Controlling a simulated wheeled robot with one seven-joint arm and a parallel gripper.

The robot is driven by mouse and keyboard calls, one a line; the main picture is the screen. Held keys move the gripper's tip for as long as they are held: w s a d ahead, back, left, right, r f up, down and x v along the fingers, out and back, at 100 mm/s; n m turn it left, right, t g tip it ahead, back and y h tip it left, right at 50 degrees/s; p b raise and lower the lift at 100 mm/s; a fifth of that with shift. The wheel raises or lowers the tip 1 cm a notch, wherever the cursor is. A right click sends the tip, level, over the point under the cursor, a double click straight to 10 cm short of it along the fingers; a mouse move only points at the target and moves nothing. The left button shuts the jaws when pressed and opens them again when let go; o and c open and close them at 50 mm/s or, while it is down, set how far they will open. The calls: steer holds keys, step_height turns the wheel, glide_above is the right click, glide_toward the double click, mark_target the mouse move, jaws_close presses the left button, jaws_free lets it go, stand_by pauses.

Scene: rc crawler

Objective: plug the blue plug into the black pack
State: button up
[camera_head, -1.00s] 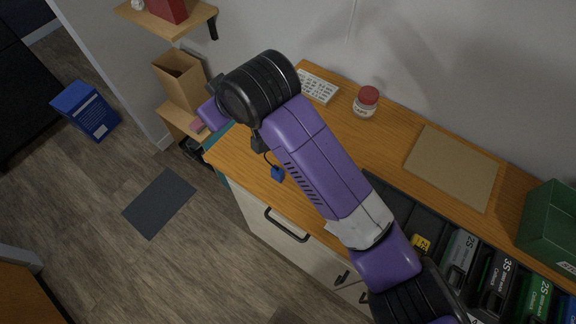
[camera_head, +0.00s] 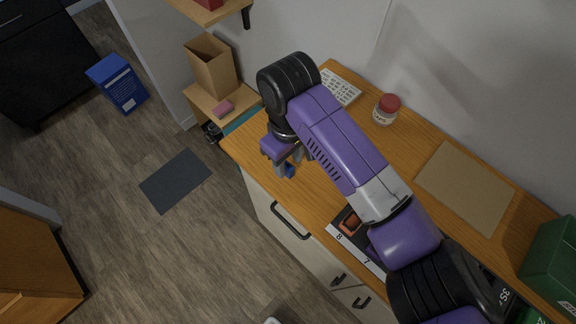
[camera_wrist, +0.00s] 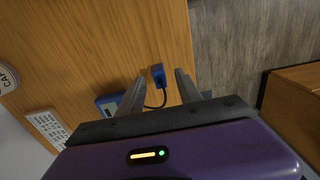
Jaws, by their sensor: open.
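The blue plug (camera_wrist: 158,76) lies on the wooden worktop at the end of a black cable. The cable runs to a blue device (camera_wrist: 110,103). In the wrist view my gripper (camera_wrist: 159,80) is open, with one finger on each side of the plug and nothing held. In the head view my gripper (camera_head: 287,166) points down near the front left of the worktop, partly covering the plug (camera_head: 290,173). A black pack marked 3S (camera_head: 504,292) shows only in part at lower right; my arm hides most of the pack row.
A red-lidded jar (camera_head: 386,108), a white gridded panel (camera_head: 342,88) and a brown board (camera_head: 466,187) lie on the worktop (camera_head: 405,150). A green bin (camera_head: 552,255) stands at right. A numbered tray with an orange item (camera_head: 350,222) is beside my arm.

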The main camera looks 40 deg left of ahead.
mark_target(288, 166)
steer(key=shift+a+f, duration=0.15)
steer(key=shift+f, duration=1.45)
jaws_close()
steer(key=shift+r, duration=0.15)
step_height(288, 166, up, 20)
